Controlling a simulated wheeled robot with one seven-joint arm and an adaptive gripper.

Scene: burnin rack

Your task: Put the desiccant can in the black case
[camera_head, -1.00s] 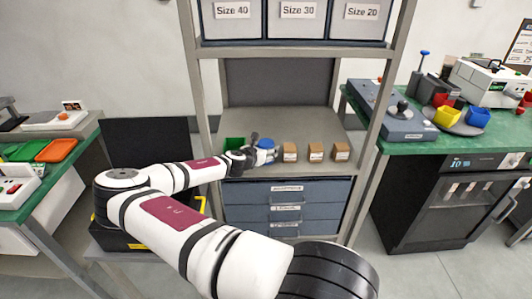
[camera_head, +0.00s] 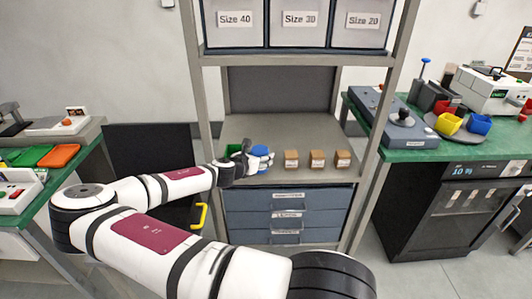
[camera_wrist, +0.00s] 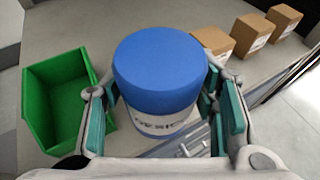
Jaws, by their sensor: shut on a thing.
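The desiccant can, white with a blue lid, (camera_head: 261,158) is at the rack's middle shelf, left of the cardboard boxes. It fills the middle of the wrist view (camera_wrist: 160,75), upright. My gripper (camera_wrist: 163,122) is shut on it, with a teal-padded finger on each side. Whether the can touches the shelf or hangs just above it is unclear. The black case (camera_head: 186,212) stands left of the rack, with a yellow handle. My arm hides most of it. A dark upright panel (camera_head: 150,140) behind it looks like its raised lid.
A green bin (camera_wrist: 62,95) sits on the shelf left of the can. Several cardboard boxes (camera_head: 291,158) stand to its right. A rack post (camera_head: 203,110) rises between shelf and case. Blue drawers (camera_head: 285,212) are below. Green-topped benches (camera_head: 430,152) flank the rack.

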